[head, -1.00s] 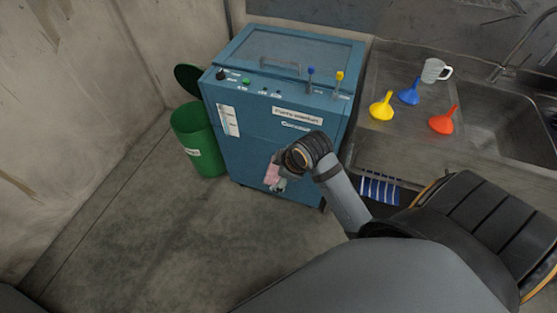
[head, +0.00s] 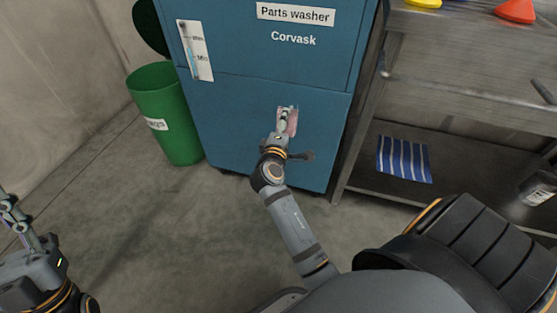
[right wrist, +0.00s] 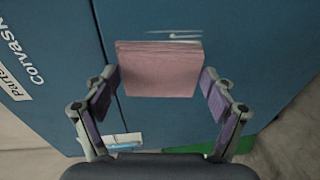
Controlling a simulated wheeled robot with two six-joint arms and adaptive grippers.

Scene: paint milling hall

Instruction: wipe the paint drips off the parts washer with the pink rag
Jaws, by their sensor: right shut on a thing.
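The blue parts washer (head: 250,110) stands in front of me, labelled "Parts washer" and "Corvask". My right gripper (head: 284,125) is at its lower front panel, shut on the pink rag (head: 292,121). In the right wrist view the folded rag (right wrist: 160,70) sits between the fingers of the right gripper (right wrist: 159,92), in front of the blue panel. Pale streaks of paint (right wrist: 175,36) show on the panel just past the rag's edge. Whether the rag touches the panel I cannot tell. My left gripper (head: 18,215) is at the left edge, partly cut off, its jaws unclear.
A green bin (head: 165,115) with its lid open stands left of the washer. A steel sink bench (head: 450,60) stands to the right, with a blue striped cloth (head: 404,159) and a can (head: 540,188) on its lower shelf. Floor in front of the washer is clear.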

